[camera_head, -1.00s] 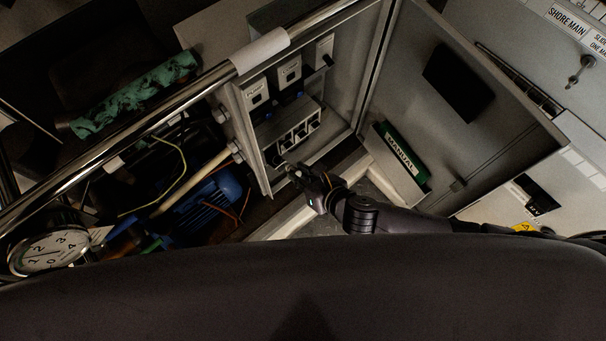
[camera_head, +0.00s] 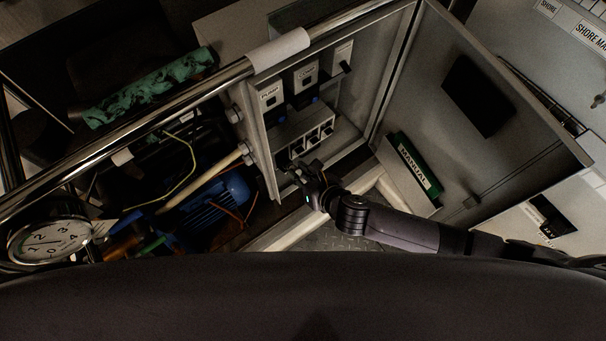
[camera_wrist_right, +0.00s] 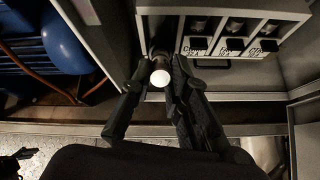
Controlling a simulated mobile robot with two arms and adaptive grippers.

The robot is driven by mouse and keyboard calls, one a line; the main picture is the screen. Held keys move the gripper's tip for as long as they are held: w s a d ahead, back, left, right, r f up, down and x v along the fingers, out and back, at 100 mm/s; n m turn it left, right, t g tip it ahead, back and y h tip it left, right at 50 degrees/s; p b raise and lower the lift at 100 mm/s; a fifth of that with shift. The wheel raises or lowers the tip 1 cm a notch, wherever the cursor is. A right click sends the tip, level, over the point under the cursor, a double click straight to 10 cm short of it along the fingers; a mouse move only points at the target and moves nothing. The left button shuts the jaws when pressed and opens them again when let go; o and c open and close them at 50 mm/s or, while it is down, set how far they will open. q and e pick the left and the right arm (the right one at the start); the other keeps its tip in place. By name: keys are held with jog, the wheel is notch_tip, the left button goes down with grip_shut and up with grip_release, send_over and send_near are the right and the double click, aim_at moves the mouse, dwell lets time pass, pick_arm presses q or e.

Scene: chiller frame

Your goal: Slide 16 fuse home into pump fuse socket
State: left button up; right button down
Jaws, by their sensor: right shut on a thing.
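My right gripper (camera_head: 300,174) is at the lower front of the open cabinet, just below a grey rack of three bays (camera_head: 304,140). In the right wrist view my right gripper (camera_wrist_right: 158,70) is shut on the fuse (camera_wrist_right: 160,77), a dark body with a round white end. The bay labels are too blurred to read surely. A unit labelled PUMP (camera_head: 270,93) is on the cabinet's back, at the left of a row of three. Its socket is not clearly visible.
The cabinet door (camera_head: 490,140) stands open at right, with a green MANUAL (camera_head: 415,165) in its pocket. A metal rail (camera_head: 150,100) crosses at left. A blue motor (camera_head: 215,200), pipes and a gauge (camera_head: 48,240) lie left of the cabinet.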

jog(key=shift+b+x, duration=0.35)
jog(key=shift+x, duration=0.7)
jog(key=c, duration=1.4)
grip_release()
jog(key=shift+c, duration=0.2)
jog(key=v, duration=1.2)
jog(key=shift+f, duration=0.1)
